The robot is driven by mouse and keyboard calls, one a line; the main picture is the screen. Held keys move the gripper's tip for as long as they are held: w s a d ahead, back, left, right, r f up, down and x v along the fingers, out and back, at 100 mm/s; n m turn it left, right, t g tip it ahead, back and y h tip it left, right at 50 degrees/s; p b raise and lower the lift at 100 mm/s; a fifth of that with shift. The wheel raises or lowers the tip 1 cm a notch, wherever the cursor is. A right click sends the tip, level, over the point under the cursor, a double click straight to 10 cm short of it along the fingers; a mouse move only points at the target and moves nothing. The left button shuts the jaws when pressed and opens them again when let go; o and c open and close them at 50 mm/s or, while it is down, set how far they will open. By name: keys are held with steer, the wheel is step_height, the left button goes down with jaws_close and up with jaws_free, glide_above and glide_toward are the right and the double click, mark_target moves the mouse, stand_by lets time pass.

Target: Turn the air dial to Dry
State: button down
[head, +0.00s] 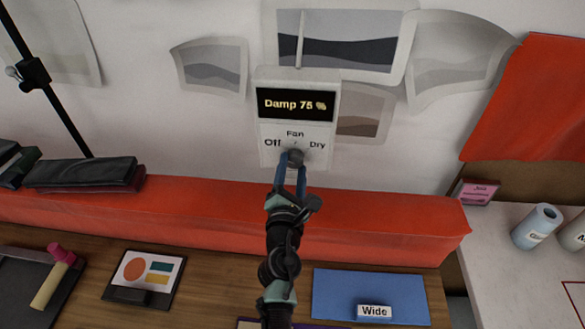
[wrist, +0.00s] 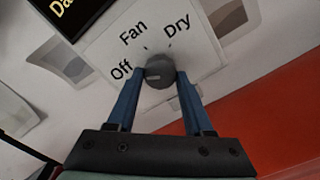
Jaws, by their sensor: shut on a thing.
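The air dial is a round dark grey knob (head: 296,154) on a white wall panel (head: 268,148). Its labels read Off at left, Fan at top and Dry at right. It also shows in the wrist view (wrist: 159,70), where a short pale mark on its face lies on the Off side; its exact setting is hard to tell. The panel's display (head: 296,104) reads "Damp 75 %". My gripper (head: 293,163) reaches up from below, with its two blue fingers closed on opposite sides of the knob.
An orange-red ledge (head: 390,213) runs along the wall below the panel. Several prints hang around the panel. A wooden table below holds a blue mat (head: 340,292) with a "Wide" label.

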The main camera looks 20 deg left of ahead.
steer(key=m+b, duration=0.1)
steer(key=m, duration=0.4)
steer(key=shift+m, duration=0.3)
steer(key=m+b, duration=0.1)
steer(key=m, duration=0.5)
steer(key=m+b, duration=0.3)
steer(key=m, duration=0.3)
steer(key=shift+f+m, duration=0.1)
steer(key=shift+m, duration=0.2)
steer(key=m+b, duration=0.2)
steer(key=shift+m, duration=0.3)
steer(key=shift+m+b, duration=1.05)
steer(key=shift+m, duration=0.45)
steer(key=shift+c, duration=1.5)
jaws_free()
steer(key=shift+r, duration=0.2)
